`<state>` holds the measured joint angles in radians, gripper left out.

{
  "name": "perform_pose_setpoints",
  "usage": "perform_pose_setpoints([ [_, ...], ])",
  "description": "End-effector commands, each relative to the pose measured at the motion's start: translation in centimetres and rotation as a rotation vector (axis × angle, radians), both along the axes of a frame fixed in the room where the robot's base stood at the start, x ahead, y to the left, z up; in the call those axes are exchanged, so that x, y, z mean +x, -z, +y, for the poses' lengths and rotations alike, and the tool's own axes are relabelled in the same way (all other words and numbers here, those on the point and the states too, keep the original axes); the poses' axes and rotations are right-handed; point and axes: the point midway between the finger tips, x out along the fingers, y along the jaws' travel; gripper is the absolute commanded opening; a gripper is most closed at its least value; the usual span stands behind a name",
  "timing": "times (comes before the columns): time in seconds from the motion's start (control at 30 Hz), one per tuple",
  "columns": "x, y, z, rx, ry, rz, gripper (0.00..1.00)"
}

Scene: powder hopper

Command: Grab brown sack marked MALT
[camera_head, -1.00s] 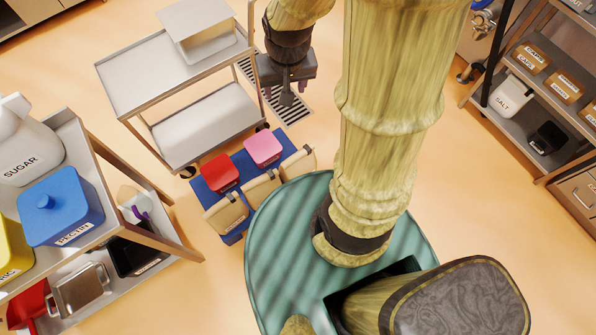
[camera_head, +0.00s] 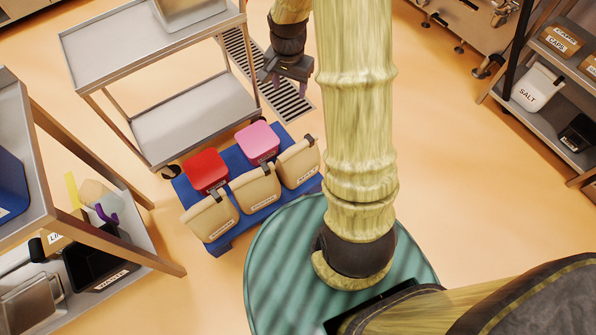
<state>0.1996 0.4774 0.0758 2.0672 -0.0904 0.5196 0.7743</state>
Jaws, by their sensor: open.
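Three tan-brown sacks stand in a row along the front of a low blue pallet (camera_head: 222,247): a left sack (camera_head: 211,217), a middle sack (camera_head: 256,188) and a right sack (camera_head: 298,164). Each has a dark tab at its top and a small label. The right sack's short label looks like MALT, but the print is too small to be certain. My gripper (camera_head: 285,82) is open and empty, above and beyond the right sack, over the floor grate. It touches none of the sacks.
A red tub (camera_head: 206,170) and a pink tub (camera_head: 257,141) sit behind the sacks. A metal cart (camera_head: 140,55) stands beyond the pallet. Open floor lies right of my base.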

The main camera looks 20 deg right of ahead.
Motion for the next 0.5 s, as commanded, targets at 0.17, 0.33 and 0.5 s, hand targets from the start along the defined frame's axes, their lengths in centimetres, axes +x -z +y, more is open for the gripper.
perform_pose_setpoints([
  [0.17,1.7,7.8,-1.2,0.013,0.12,0.021,0.56],
  [0.33,3.1,13.7,-2.4,0.022,0.236,0.037,0.56],
  [0.5,4.3,19.7,-3.7,0.031,0.352,0.054,0.56],
])
